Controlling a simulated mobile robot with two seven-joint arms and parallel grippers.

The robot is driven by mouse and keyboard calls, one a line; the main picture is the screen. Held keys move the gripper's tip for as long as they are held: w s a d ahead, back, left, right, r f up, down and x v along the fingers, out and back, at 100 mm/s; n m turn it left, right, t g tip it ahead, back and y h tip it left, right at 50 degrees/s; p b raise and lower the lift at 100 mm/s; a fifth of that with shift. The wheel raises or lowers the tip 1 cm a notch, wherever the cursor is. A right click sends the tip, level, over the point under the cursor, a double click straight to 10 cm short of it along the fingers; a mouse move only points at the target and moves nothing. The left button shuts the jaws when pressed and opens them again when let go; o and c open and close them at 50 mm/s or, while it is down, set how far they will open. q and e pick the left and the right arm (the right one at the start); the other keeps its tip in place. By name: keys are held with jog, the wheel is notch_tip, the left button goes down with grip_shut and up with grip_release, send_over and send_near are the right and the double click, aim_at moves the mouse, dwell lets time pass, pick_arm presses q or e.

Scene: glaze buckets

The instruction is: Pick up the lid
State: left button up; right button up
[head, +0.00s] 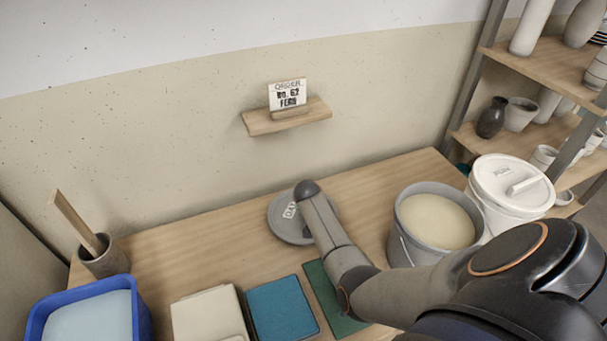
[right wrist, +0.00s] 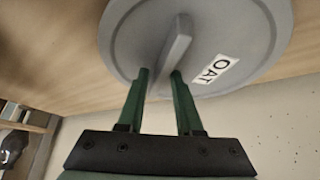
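A round grey lid (head: 278,220) with a white label lies on the wooden table near the wall, partly hidden by my right arm. In the right wrist view the lid (right wrist: 130,42) shows its bar handle (right wrist: 172,48) and a label reading OAT. My right gripper (right wrist: 160,74) is open, with its green fingers on either side of the handle's near end and gaps visible beside it. In the head view my right gripper is hidden behind my wrist. A grey bucket (head: 437,221) of cream glaze stands open to the right. My left gripper is not in view.
A white bucket with a white lid (head: 511,183) stands at the right, by shelves of pottery (head: 540,68). A blue tub (head: 140,312), a brush pot (head: 106,263) and cream, blue and green flat pieces (head: 283,308) occupy the front and left. A small wall shelf (head: 258,125) holds an order card (head: 287,95) reading FERN.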

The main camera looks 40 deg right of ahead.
grip_shut()
jog(key=shift+r, duration=0.1)
dwell(0.4)
